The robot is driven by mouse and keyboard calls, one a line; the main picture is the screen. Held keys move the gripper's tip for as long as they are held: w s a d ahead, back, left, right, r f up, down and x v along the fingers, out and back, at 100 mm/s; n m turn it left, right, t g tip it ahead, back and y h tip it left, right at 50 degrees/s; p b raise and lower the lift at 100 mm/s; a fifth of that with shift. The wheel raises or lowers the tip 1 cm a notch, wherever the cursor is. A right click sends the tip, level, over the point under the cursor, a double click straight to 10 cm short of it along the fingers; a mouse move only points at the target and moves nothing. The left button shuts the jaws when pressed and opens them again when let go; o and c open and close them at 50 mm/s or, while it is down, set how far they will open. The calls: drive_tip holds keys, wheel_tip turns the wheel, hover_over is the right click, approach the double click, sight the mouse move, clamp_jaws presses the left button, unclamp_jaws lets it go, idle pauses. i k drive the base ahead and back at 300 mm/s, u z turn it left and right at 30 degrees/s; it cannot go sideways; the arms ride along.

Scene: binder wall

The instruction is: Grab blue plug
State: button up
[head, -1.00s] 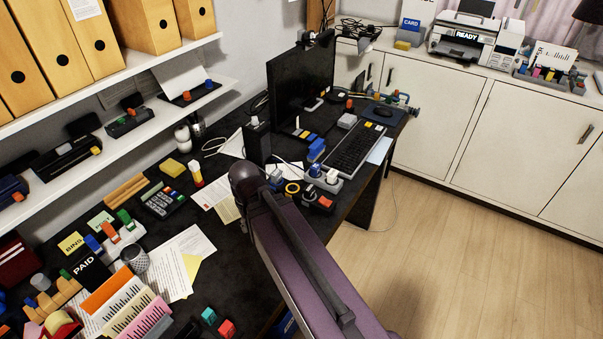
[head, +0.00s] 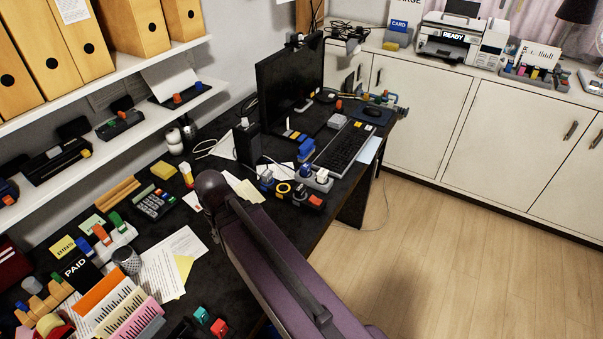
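A grey power strip (head: 318,185) lies on the dark desk near its front edge, below the keyboard. A small blue piece, which looks like the blue plug (head: 305,169), stands at its left end beside a white plug (head: 322,174). It is too small to tell whether it is pushed in. My gripper is not in view.
The black keyboard (head: 344,146) and monitor (head: 289,88) stand behind the strip. A black upright box (head: 247,144), a yellow ring (head: 284,188) and a red-and-black item (head: 314,201) are close by. Papers (head: 172,262) cover the left desk. The wooden floor (head: 470,260) is clear.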

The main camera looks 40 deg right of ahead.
sight(305, 168)
drive_tip(key=u, duration=0.15)
drive_tip(key=k, duration=1)
drive_tip(key=z, duration=1.6)
drive_tip(key=i, duration=1)
drive_tip(key=z, duration=0.05)
